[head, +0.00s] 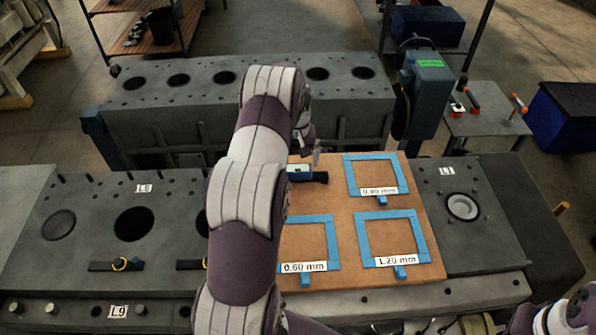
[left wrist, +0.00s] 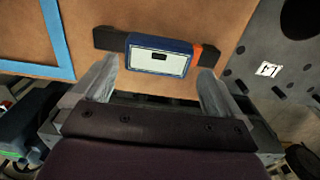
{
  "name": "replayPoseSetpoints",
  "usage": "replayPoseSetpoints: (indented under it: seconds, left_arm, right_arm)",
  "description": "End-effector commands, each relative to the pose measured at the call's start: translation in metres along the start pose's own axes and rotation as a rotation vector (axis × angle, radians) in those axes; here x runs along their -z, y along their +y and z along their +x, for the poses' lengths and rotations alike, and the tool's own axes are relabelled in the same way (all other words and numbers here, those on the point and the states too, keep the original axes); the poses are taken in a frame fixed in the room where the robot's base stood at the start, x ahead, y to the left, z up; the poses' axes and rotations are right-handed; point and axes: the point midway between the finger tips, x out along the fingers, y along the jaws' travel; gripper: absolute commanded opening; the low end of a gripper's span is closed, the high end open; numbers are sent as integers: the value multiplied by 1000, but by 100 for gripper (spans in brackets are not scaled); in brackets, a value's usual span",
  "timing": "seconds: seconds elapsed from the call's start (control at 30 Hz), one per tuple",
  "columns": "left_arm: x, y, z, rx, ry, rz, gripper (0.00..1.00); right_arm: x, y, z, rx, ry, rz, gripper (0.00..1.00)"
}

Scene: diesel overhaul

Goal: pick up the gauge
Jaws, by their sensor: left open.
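The gauge (head: 300,172) is a small blue block with a pale display and dark ends. It lies on the brown board (head: 342,209), at its far left part, partly hidden by my left arm. In the left wrist view the gauge (left wrist: 159,56) shows its display, dark ends and an orange patch at its right. My left gripper (head: 312,152) is close by the gauge. In the left wrist view the fingers (left wrist: 158,75) are apart and empty, with the gauge body just beyond and between their tips. I cannot tell the height gap. My right gripper is out of view.
Blue square frames labelled 0.80 mm (head: 377,158), 1.20 mm (head: 393,214) and 0.60 mm (head: 308,218) are on the board. A grey engine block (head: 150,120) stands behind it. Grey plates with round holes (head: 88,215) lie left of my left arm.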

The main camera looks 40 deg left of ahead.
Motion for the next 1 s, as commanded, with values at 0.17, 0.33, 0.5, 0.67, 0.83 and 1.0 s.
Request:
replayPoseSetpoints:
  seconds: [0.17,0.33,0.5,0.67,0.83,1.0]
  left_arm:
    - [-5,2,27,1,-4,0,100]
    - [-4,2,38,0,1,0,100]
    - [-4,2,38,0,0,0,80]
    - [-4,2,37,0,2,0,59]
    - [-4,2,37,0,1,0,59]
    - [-3,2,30,-1,2,0,59]
  right_arm:
    - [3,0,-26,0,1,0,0]
    - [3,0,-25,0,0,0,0]
    - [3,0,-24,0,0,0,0]
    - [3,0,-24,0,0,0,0]
    - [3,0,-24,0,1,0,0]
    - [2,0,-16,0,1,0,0]
